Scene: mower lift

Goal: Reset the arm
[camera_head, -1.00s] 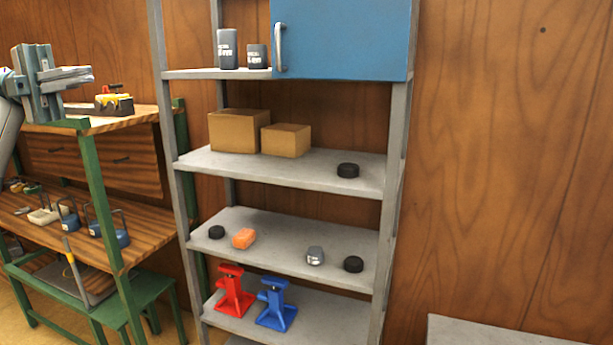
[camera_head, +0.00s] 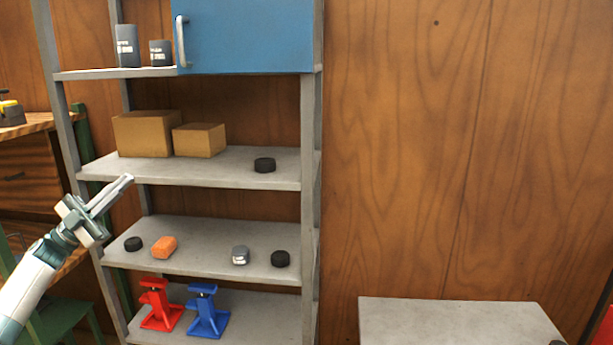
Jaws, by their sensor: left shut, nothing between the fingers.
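My left arm comes in from the lower left, and its gripper (camera_head: 128,181) points up and to the right in front of the shelf unit's left side. The fingers look closed together, with nothing between them. The gripper shows in front of the middle shelf's left end; how far it is from the shelf is hard to tell. My right gripper is not in view.
The grey shelf unit (camera_head: 311,200) holds two cardboard boxes (camera_head: 143,134), black pucks (camera_head: 264,165), an orange block (camera_head: 164,247), a red jack (camera_head: 160,305) and a blue jack (camera_head: 207,312). A blue cabinet (camera_head: 245,35) hangs above. A grey tabletop (camera_head: 450,322) stands lower right.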

